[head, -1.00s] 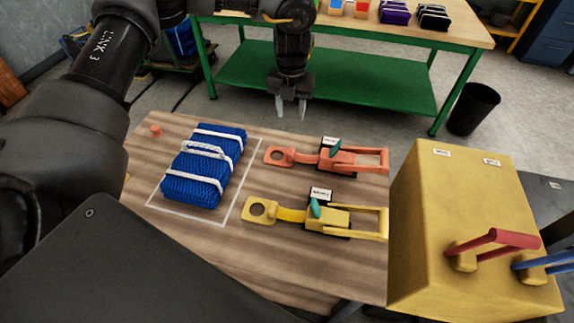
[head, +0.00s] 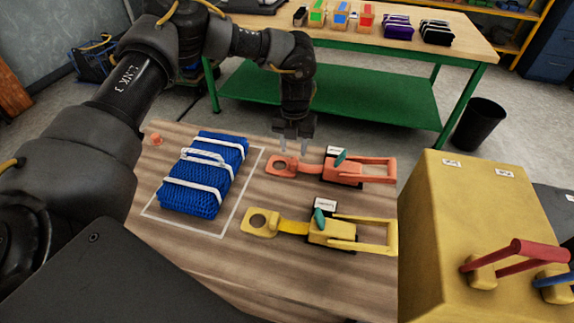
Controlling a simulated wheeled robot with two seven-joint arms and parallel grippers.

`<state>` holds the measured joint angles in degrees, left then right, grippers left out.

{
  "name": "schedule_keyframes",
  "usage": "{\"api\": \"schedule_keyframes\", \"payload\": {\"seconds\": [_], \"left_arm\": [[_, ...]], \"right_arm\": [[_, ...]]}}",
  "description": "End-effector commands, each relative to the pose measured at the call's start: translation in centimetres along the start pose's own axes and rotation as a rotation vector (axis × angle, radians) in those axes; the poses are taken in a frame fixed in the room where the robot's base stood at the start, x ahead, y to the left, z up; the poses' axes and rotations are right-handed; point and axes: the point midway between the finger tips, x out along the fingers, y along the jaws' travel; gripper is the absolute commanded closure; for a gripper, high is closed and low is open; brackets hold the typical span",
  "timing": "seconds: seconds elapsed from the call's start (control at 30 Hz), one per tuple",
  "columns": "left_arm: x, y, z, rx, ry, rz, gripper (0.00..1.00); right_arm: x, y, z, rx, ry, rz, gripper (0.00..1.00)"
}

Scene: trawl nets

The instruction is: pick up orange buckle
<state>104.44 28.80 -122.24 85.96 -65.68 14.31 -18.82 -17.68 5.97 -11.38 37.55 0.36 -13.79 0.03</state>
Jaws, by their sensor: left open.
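The orange buckle (head: 345,170) lies on the wooden table, its ring end to the left and its frame to the right, with a green lever and a small label by its middle. My left gripper (head: 293,147) is open and empty, pointing down above and just behind the ring end of the orange buckle. Whether its fingertips touch anything cannot be told. A similar yellow buckle (head: 335,231) lies nearer to me. My right gripper is not in view.
A blue net bundle (head: 203,180) with white straps lies left of the buckles inside a white outline. A yellow box (head: 470,215) with red and blue handles stands at the right. A green workbench (head: 350,95) stands behind.

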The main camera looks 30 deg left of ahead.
Motion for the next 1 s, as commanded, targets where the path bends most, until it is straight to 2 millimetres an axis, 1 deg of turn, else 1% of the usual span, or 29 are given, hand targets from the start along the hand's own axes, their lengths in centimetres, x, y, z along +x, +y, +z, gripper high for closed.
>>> {"api": "schedule_keyframes", "payload": {"seconds": [0.07,0.17,0.3,0.4,0.53,0.73,1.0], "left_arm": [[0.1,0.0,0.0,0.000,0.000,0.000,0.58],[1.1,-0.1,-0.1,0.001,0.003,0.003,0.58],[3.1,-0.5,-0.2,0.000,0.003,0.003,0.58],[4.5,-0.4,-0.2,-0.001,0.002,0.003,0.58],[5.1,-0.5,-0.1,-0.001,0.000,0.001,0.58],[5.2,-0.5,-0.1,-0.001,0.000,0.001,0.58],[5.2,-0.4,-0.1,-0.001,0.000,0.001,0.94]], "right_arm": [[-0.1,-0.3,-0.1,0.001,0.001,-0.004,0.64],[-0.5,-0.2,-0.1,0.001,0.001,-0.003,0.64],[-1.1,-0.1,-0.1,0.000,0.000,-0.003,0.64],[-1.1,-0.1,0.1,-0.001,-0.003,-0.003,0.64],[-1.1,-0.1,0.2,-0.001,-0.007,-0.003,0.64],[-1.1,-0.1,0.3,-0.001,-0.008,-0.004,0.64],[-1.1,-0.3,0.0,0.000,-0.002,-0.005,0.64]]}}
